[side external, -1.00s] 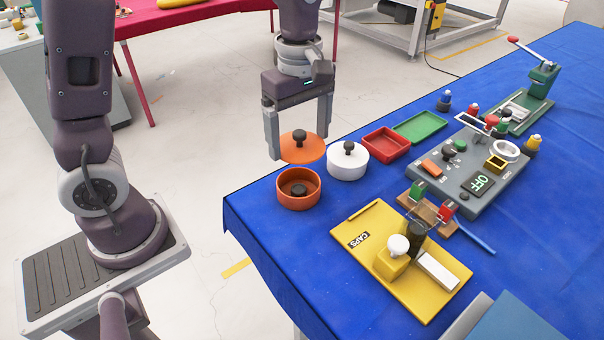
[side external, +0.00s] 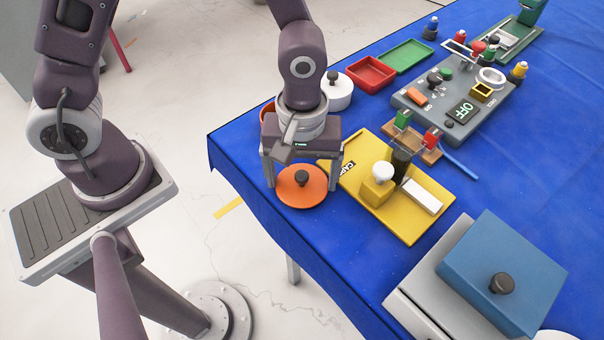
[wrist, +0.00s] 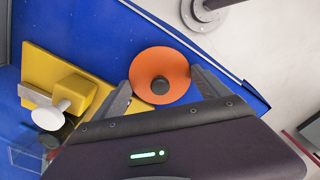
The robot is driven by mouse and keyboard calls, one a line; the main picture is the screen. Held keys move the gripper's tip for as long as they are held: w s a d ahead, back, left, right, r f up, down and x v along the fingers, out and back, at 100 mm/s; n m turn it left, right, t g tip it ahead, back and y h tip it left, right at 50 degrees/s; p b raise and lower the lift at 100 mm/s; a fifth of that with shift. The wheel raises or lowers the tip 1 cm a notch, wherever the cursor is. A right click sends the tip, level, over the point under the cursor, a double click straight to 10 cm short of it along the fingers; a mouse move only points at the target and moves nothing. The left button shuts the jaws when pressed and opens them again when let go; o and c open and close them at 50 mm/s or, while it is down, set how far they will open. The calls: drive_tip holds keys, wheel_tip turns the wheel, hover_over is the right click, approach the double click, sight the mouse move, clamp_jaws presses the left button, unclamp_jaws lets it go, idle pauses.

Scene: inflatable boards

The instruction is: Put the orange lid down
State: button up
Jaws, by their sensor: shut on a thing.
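The orange lid (side external: 313,194), a flat disc with a dark knob, is between the fingers of my gripper (side external: 303,182), near the blue table's left edge. My gripper is shut on the lid, gripping it across its rim. The lid looks level and low over the cloth; I cannot tell if it touches. The wrist view also shows the lid (wrist: 160,62) between the fingertips, knob towards the camera. The orange pot (side external: 266,108) is behind my arm, mostly hidden.
A yellow CAPS board (side external: 410,225) lies close to the right of the lid. A white lidded pot (side external: 338,97) and a red tray (side external: 371,73) are farther back. A blue-lidded grey box (side external: 500,265) is at the front right. Bare blue cloth (side external: 310,235) lies in front of the lid.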

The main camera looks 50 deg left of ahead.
sight(302, 174)
drive_tip(key=shift+f, duration=0.25)
drive_tip(key=o, duration=1)
drive_tip(key=shift+o, duration=0.2)
wheel_tip(302, 174, up, 12)
drive_tip(key=s+a+r+m+t, duration=0.5)
drive_tip(key=s+a+r+m, duration=0.4)
drive_tip(key=a, duration=0.4)
drive_tip(key=shift+s+r+t, duration=0.3)
drive_tip(key=shift+s+r, duration=0.35)
drive_tip(key=shift+s, duration=0.05)
